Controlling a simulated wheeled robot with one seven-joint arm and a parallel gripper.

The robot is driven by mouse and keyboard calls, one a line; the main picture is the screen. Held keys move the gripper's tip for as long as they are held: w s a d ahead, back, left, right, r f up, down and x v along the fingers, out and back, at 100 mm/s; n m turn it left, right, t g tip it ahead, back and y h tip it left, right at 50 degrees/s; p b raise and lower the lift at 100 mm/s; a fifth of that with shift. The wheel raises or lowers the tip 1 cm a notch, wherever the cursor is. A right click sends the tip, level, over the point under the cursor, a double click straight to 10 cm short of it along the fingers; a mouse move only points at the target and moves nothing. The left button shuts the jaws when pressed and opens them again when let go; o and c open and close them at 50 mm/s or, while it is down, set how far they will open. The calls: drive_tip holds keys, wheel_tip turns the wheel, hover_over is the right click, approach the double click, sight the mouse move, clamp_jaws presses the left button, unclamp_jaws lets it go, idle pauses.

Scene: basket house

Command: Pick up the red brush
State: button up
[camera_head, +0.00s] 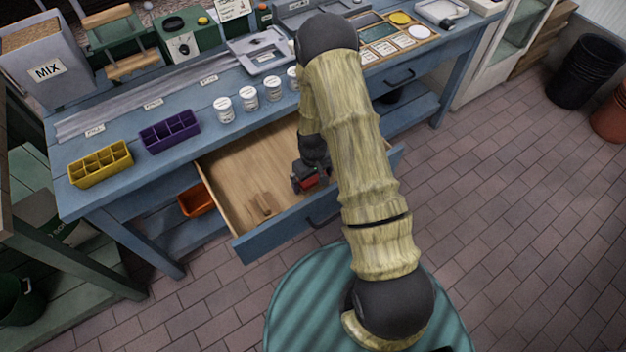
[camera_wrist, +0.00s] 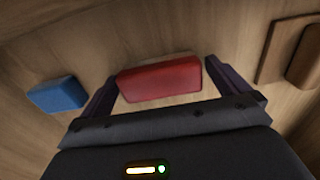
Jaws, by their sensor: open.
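The red brush, a red block-shaped piece (camera_wrist: 160,80), lies on the wooden floor of an open drawer (camera_head: 250,165). In the wrist view it sits between the two dark fingers of my gripper (camera_wrist: 158,88), one finger at each end of it. My gripper is open, and I cannot tell whether either finger touches the brush. In the head view my gripper (camera_head: 310,178) reaches down into the drawer, and a bit of red shows there. My arm hides the right part of the drawer.
A blue block (camera_wrist: 57,94) lies left of my gripper in the drawer. A wooden piece (camera_wrist: 290,50) lies to the right. The blue workbench (camera_head: 85,200) holds a yellow tray (camera_head: 100,165), a purple tray (camera_head: 170,131) and several white jars (camera_head: 249,98). The drawer front (camera_head: 285,228) forms an edge.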

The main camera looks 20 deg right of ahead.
sight(313, 178)
drive_tip(key=c, duration=0.9)
wheel_tip(313, 178, up, 10)
idle(0.5)
